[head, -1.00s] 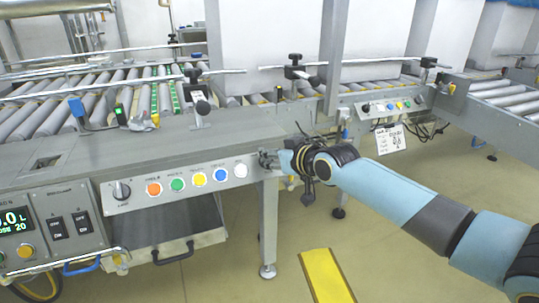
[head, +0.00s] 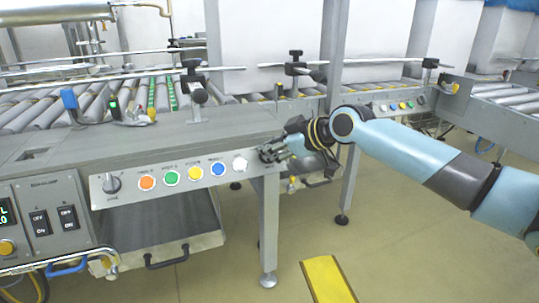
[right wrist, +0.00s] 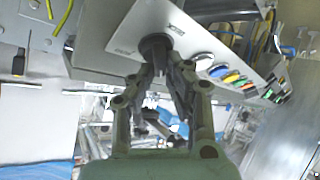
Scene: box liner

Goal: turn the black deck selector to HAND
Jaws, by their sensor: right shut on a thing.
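My right gripper (head: 270,155) is at the right end of the grey button panel (head: 130,198), just right of the white button (head: 240,162). In the right wrist view its fingers (right wrist: 160,72) are closed on a black selector knob (right wrist: 155,43) on that panel. The fingers hide much of the knob, and I cannot read its labels or tell its setting. In the head view the gripper covers this knob. My left gripper is in neither view.
Orange (head: 147,183), green (head: 172,178), yellow (head: 195,174) and blue (head: 217,169) buttons line the panel. The deck (head: 130,145) lies above it, with a leg (head: 268,230) below. A yellow floor strip (head: 328,280) crosses otherwise clear floor at the front.

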